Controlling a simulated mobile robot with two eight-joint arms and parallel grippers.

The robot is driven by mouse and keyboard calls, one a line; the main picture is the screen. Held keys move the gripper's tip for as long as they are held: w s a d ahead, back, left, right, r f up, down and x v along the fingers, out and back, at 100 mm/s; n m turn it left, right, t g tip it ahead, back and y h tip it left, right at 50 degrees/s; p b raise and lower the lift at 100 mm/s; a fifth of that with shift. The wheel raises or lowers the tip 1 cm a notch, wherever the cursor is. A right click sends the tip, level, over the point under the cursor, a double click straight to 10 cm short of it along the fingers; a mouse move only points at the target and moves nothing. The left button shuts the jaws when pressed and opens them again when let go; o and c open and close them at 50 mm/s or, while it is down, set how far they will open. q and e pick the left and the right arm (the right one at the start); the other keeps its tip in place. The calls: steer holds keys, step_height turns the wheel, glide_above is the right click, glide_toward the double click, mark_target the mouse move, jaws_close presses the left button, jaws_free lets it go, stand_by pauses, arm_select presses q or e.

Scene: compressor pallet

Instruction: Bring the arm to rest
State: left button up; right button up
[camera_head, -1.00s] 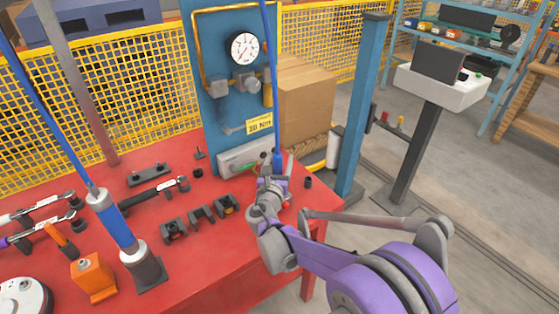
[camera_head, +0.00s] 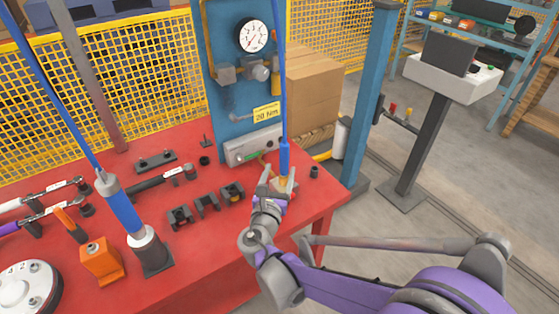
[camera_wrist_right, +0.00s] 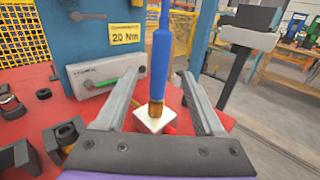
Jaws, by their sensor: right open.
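My right gripper (camera_head: 278,180) is over the right end of the red table (camera_head: 225,230), in front of the blue panel. In the right wrist view its two grey fingers (camera_wrist_right: 162,100) stand apart. A blue rod with a brass tip (camera_wrist_right: 160,70) shows between the fingers, upright above a small pale block (camera_wrist_right: 153,120). The rod also shows in the head view (camera_head: 284,155). I cannot tell whether either finger touches it. My left gripper is not in view.
The blue panel (camera_head: 235,95) carries a gauge (camera_head: 253,36) and a 20 Nm label. Black holders (camera_head: 206,204), an orange block (camera_head: 101,260) and a blue-and-grey column (camera_head: 125,215) stand on the table. A blue post (camera_head: 370,100) and a monitor stand (camera_head: 425,150) are at right.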

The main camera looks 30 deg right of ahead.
steer(key=s+d+f+m+g+y+p, duration=0.1)
steer(key=s+m+g+y+p, duration=0.35)
steer(key=s+m, duration=0.85)
steer(key=s+a+f+m+g+y+p, duration=0.1)
steer(key=s+a+m+g+y+p, duration=0.3)
steer(key=m, duration=1.1)
steer(key=s+a+y+p, duration=0.1)
steer(key=s+a+y, duration=0.2)
steer(key=s+a, duration=0.3)
steer(key=shift+s+a, duration=0.25)
steer(key=shift+a, duration=0.45)
steer(key=shift+f, duration=0.1)
steer(key=shift+c, duration=0.2)
